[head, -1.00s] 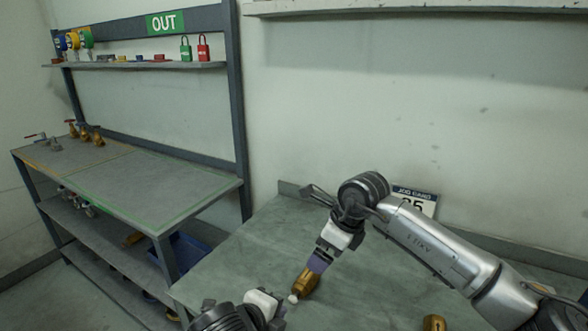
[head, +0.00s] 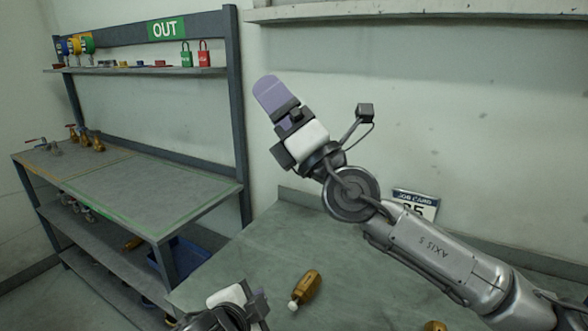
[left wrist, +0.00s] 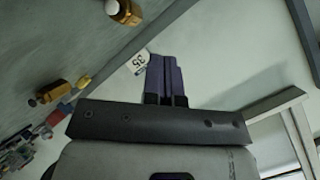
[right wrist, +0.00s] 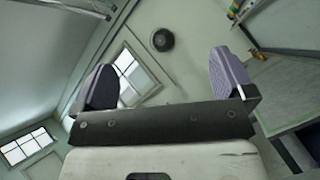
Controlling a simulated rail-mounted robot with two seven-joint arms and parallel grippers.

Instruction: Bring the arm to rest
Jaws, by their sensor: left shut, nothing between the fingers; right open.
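My right gripper (head: 268,94) is raised well above the table, its purple fingers pointing up and left. In the right wrist view its two fingers (right wrist: 164,80) stand wide apart with nothing between them. My left gripper is low at the bottom edge of the head view, where its fingers are hard to make out. In the left wrist view its purple fingers (left wrist: 166,78) are pressed together and hold nothing. A brass piece with a white tip (head: 307,286) lies on the green-grey table (head: 255,250), apart from both grippers.
Another brass piece (head: 435,326) is at the bottom edge. A job card sign (head: 415,205) stands at the table's back. A bench with valves (head: 97,140) is at left, under a shelf with red (head: 204,53) and green (head: 186,54) padlocks. Air around my right gripper is clear.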

